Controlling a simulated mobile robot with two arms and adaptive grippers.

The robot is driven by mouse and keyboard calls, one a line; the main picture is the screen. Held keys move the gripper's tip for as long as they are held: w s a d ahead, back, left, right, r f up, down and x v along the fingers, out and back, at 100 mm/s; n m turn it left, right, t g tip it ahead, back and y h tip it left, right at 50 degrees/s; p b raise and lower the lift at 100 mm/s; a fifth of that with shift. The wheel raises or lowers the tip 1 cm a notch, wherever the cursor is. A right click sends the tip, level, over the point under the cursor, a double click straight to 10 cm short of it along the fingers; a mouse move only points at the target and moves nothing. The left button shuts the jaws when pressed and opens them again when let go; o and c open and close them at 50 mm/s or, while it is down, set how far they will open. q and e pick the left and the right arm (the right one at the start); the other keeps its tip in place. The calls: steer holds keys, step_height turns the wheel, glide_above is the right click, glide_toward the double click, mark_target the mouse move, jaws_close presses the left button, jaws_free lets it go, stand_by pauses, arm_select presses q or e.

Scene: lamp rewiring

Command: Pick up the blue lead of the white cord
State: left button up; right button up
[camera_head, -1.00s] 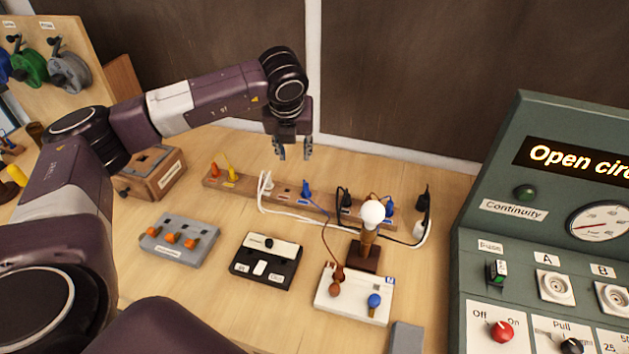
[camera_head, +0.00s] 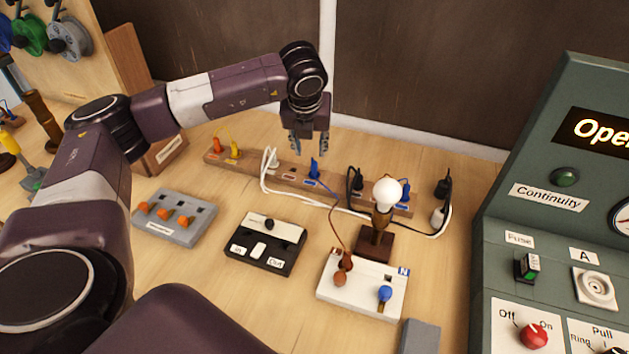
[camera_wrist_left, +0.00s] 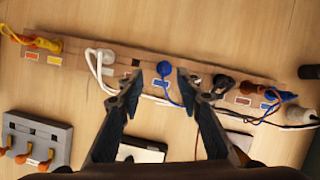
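A blue lead (camera_head: 314,168) stands upright in the wooden rail (camera_head: 222,162), near its middle. Its blue plug also shows in the left wrist view (camera_wrist_left: 163,69), between my fingertips in the picture. The white cord (camera_head: 300,200) runs along the rail toward a white plug (camera_head: 438,217) at the right. I cannot tell which blue lead joins the white cord. A second blue lead (camera_head: 404,190) sits near the rail's right end. My left gripper (camera_head: 309,146) is open and empty, pointing down just above the first blue lead; it also shows in the left wrist view (camera_wrist_left: 160,76). My right gripper is not in view.
A small bulb (camera_head: 387,192) on a stand and a white terminal board (camera_head: 335,290) stand in front of the rail. A black-and-white switch box (camera_head: 265,262) and a grey box (camera_head: 172,222) lie nearer. A green test panel (camera_head: 515,225) stands at the right.

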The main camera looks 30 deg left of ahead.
mark_target(314, 163)
arm_select(q)
steer(key=p+x, duration=0.1)
steer(key=x, duration=0.1)
steer(key=p+x, duration=0.1)
steer(key=x, duration=0.2)
steer(key=d+p+x, duration=0.1)
steer(key=x, duration=0.2)
steer(key=shift+f, duration=0.25)
steer(key=shift+w+a+f, duration=0.1)
steer(key=shift+f, duration=0.15)
jaws_close()
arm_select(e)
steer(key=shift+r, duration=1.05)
